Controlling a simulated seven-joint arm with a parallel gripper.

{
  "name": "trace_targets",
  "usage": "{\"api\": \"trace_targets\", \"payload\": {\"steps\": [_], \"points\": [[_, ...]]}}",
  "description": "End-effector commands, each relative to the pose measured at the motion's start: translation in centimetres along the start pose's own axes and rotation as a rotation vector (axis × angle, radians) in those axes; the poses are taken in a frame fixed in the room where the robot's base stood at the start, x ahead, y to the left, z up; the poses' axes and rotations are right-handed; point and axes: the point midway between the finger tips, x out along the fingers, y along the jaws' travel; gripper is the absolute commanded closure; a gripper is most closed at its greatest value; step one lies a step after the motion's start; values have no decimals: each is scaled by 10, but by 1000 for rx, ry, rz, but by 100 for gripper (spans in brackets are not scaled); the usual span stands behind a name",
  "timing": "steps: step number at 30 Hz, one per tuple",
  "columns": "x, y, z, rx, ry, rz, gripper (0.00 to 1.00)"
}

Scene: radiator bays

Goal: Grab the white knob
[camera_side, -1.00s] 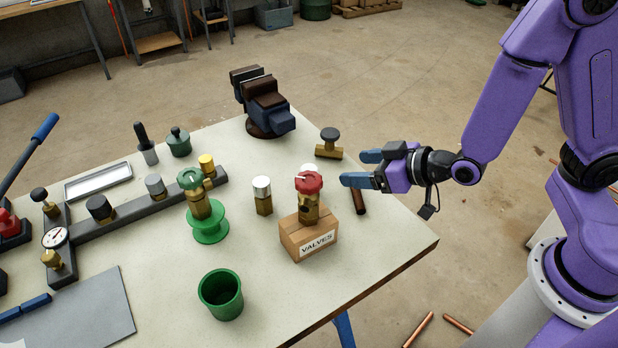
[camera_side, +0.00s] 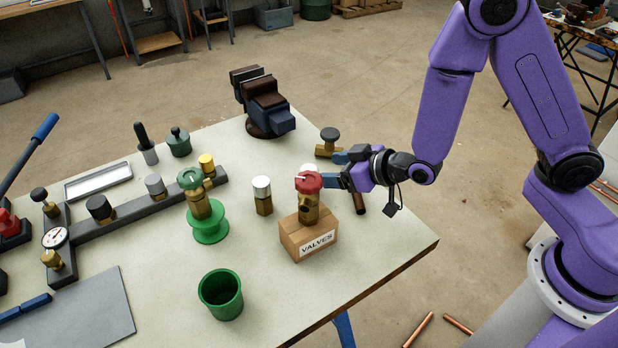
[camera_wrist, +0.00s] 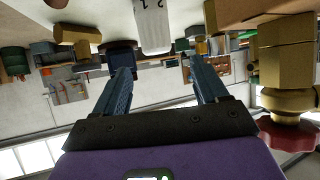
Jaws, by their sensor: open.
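A white knob (camera_side: 309,168) shows only at its top in the side view, mostly hidden behind the red-topped valve (camera_side: 308,195). A second white-topped brass fitting (camera_side: 262,190) stands upright to its left. My gripper (camera_side: 335,169) is open, low and level, just right of the half-hidden white knob and behind the red valve. In the upside-down wrist view, a white knob with digits (camera_wrist: 152,25) lies ahead, roughly in line with the gap between my fingers (camera_wrist: 160,66). Nothing is between the fingers; the knob is beyond their tips.
The red-topped valve stands on a cardboard VALVES box (camera_side: 310,240), close to my near finger; its red wheel shows at right in the wrist view (camera_wrist: 290,135).

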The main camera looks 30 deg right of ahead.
Motion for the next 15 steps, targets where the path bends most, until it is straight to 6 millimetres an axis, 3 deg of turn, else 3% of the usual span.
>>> {"api": "trace_targets", "payload": {"steps": [6,15], "points": [[31,1,0,1,0,2,27],[48,2,0,1,0,2,27]]}}
